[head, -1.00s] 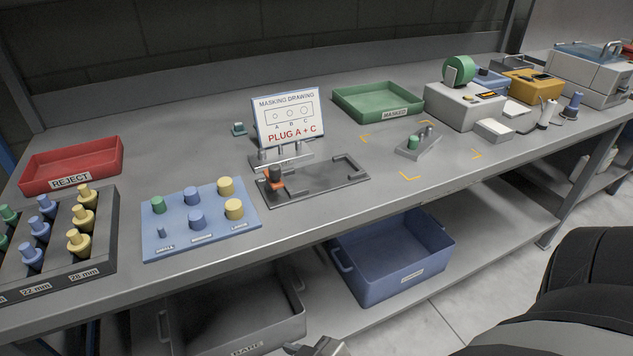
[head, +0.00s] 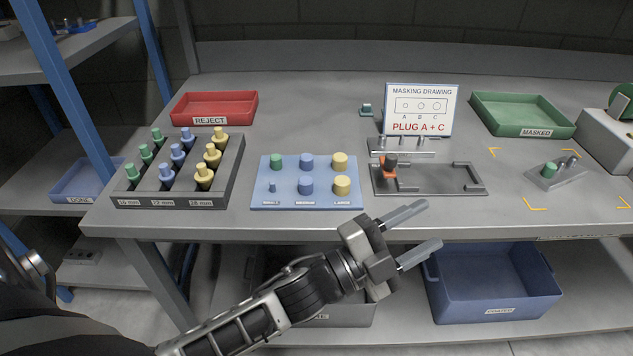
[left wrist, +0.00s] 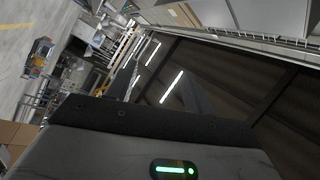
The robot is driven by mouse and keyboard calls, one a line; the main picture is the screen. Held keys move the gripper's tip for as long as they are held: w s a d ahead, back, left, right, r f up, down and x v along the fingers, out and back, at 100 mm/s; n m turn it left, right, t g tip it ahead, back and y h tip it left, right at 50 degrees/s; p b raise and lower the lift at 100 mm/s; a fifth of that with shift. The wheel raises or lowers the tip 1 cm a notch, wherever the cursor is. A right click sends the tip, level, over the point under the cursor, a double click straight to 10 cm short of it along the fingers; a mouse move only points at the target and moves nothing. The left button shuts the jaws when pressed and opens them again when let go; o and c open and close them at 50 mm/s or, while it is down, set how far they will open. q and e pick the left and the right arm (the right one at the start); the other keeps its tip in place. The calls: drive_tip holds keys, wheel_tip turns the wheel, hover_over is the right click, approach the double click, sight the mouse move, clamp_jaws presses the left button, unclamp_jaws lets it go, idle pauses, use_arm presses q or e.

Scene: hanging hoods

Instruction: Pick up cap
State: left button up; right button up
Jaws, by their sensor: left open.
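Several caps stand on a blue mat (head: 324,174) on the bench in the head view. They include a green cap (head: 277,162), a small blue peg-like cap (head: 272,188), blue caps (head: 306,186) and yellow caps (head: 342,185). More stepped green, blue and yellow pieces (head: 204,177) stand in a dark rack (head: 232,172) to the left. My left gripper (head: 432,224) is open and empty, in front of the bench's front edge, to the right of the mat and apart from the caps. The left wrist view shows no caps. My right gripper is out of view.
A dark fixture (head: 440,180) with an orange-and-black clamp (head: 389,166) lies right of the mat. A drawing sign (head: 421,108) reads PLUG A + C. A red tray (head: 214,107) and a green tray (head: 522,115) stand behind. A blue bin (head: 495,285) sits below.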

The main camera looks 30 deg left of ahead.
use_arm(q)
drive_tip(key=d+r+m+g+h, duration=0.45)
drive_tip(key=r+m+h, duration=0.2)
drive_tip(key=m, duration=0.45)
wheel_tip(320, 180, up, 5)
drive_tip(key=m+g+y+p, duration=0.1)
drive_tip(key=m+g+y, duration=1.2)
drive_tip(key=m+y, duration=1)
hover_over(305, 180)
drive_tip(key=m+h, duration=0.4)
drive_tip(key=f, duration=0.8)
drive_tip(key=shift+w+a+f, duration=0.2)
drive_tip(key=shift+w+f, duration=0.1)
drive_tip(key=shift+s+d+f+p, duration=0.15)
drive_tip(key=shift+f+p, duration=0.15)
drive_tip(key=shift+f, duration=1.3)
drive_tip(key=shift+s+d+f+p, duration=0.1)
drive_tip(key=shift+f+p, duration=0.2)
drive_tip(key=shift+f, duration=1.25)
